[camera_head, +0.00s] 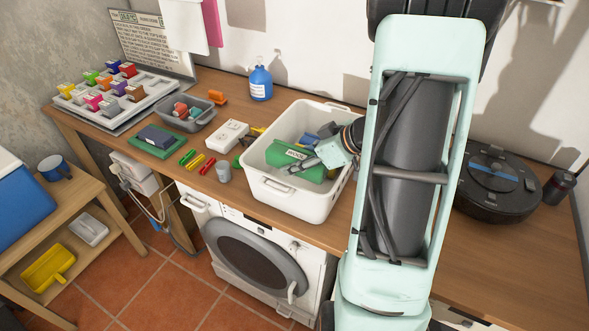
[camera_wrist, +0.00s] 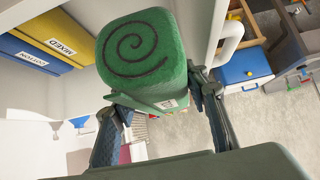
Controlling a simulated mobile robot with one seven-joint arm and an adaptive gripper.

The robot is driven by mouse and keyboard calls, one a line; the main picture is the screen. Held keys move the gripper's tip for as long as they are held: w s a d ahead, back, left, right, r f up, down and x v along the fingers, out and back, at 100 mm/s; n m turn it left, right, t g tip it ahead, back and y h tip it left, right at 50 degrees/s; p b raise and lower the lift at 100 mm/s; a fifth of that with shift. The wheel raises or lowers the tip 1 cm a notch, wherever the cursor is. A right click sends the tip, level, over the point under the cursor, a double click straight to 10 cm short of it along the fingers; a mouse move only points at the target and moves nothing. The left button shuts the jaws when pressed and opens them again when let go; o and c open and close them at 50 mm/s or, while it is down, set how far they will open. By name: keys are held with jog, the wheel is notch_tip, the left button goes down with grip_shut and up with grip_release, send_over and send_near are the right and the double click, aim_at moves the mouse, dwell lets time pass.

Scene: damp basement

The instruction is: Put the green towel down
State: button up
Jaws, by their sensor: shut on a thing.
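The green towel (camera_head: 288,158) is a roll with a small white label, in or just over the white basket (camera_head: 287,203) on the wooden counter. In the wrist view the towel (camera_wrist: 145,48) shows its rolled end with a dark spiral. My gripper (camera_head: 308,160) is shut on the towel, with one finger on each side of it, as the wrist view also shows (camera_wrist: 160,97). I cannot tell whether the towel touches the basket floor. Its far side is hidden.
A blue bottle (camera_head: 260,84) is behind. A washing machine (camera_head: 259,257) is below the counter.

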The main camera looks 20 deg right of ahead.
jog(key=shift+w+d+f+b, duration=0.15)
jog(key=shift+w+f, duration=0.4)
jog(key=shift+f, duration=0.6)
jog(key=shift+w+d+f+b, duration=0.1)
jog(key=shift+w+d+f, duration=0.3)
jog(key=shift+f, duration=0.75)
jog(key=shift+w+d+f+b, duration=0.1)
jog(key=shift+w+f, duration=0.55)
jog(key=shift+f, duration=0.5)
jog(key=shift+f, duration=0.65)
jog(key=o, duration=1.2)
jog(key=shift+r, duration=0.1)
jog(key=shift+r, duration=0.25)
jog(key=p+v, duration=0.1)
jog(key=v, duration=1.1)
jog(key=shift+r, duration=0.3)
